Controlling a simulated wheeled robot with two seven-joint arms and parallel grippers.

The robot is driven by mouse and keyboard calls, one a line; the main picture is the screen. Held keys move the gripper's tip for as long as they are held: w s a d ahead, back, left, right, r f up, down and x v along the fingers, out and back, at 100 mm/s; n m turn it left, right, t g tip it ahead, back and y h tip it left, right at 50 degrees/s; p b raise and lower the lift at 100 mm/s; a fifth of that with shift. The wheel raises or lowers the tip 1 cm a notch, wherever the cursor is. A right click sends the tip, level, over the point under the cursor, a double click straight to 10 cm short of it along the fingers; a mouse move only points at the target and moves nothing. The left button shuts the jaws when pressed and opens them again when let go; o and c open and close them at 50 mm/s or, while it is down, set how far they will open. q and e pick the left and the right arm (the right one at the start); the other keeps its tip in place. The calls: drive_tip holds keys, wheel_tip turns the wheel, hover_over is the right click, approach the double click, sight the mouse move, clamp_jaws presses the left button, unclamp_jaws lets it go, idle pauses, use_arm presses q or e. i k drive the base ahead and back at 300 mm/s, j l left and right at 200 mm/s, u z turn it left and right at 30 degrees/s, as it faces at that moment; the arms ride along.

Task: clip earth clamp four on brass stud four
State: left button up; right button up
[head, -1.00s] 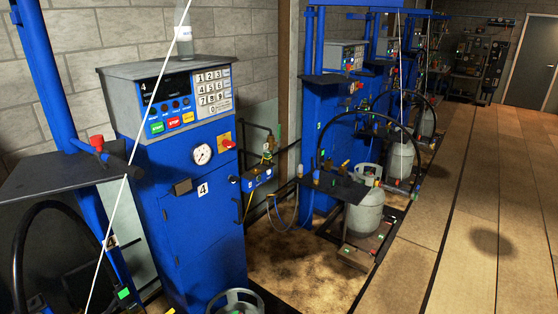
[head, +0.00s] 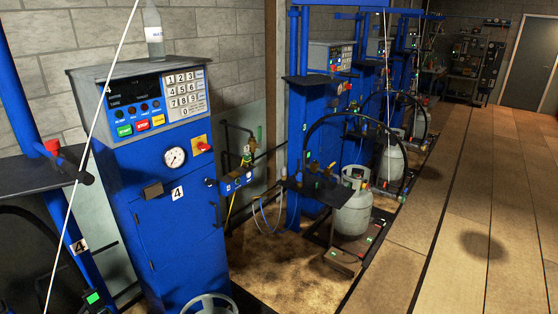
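The blue scale cabinet marked 4 (head: 178,193) stands at the left in the head view, with a keypad, a round gauge and coloured buttons. Beside its right side, a small blue bracket (head: 233,183) carries small fittings, and a yellow cable (head: 231,210) hangs there. The fittings are too small to tell which is earth clamp four or brass stud four. Neither of my grippers is in view.
A gas cylinder top (head: 211,304) shows at the bottom edge. A grey gas cylinder (head: 353,213) stands on the second station, with a black hose arching above. More blue stations recede behind. The boarded floor (head: 440,260) at the right is clear.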

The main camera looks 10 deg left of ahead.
sight(248, 159)
drive_tip(key=i+l+z, duration=0.25)
drive_tip(key=i+l, duration=0.2)
drive_tip(key=i+l+z, duration=0.25)
drive_tip(key=i, duration=0.3)
drive_tip(key=i+l+z, duration=0.2)
drive_tip(key=i, duration=0.3)
drive_tip(key=i+u, duration=0.35)
drive_tip(key=i+l+u, duration=0.45)
drive_tip(key=i+u, duration=0.4)
drive_tip(key=u, duration=0.25)
drive_tip(key=i+u, duration=0.2)
drive_tip(key=u, duration=0.3)
drive_tip(key=i+l+u, duration=0.1)
drive_tip(key=u, duration=0.35)
drive_tip(key=i+l+u, duration=0.25)
drive_tip(key=u, duration=0.2)
drive_tip(key=i+l+u, duration=0.25)
drive_tip(key=u, duration=0.2)
drive_tip(key=i+l, duration=0.05)
drive_tip(key=i, duration=0.05)
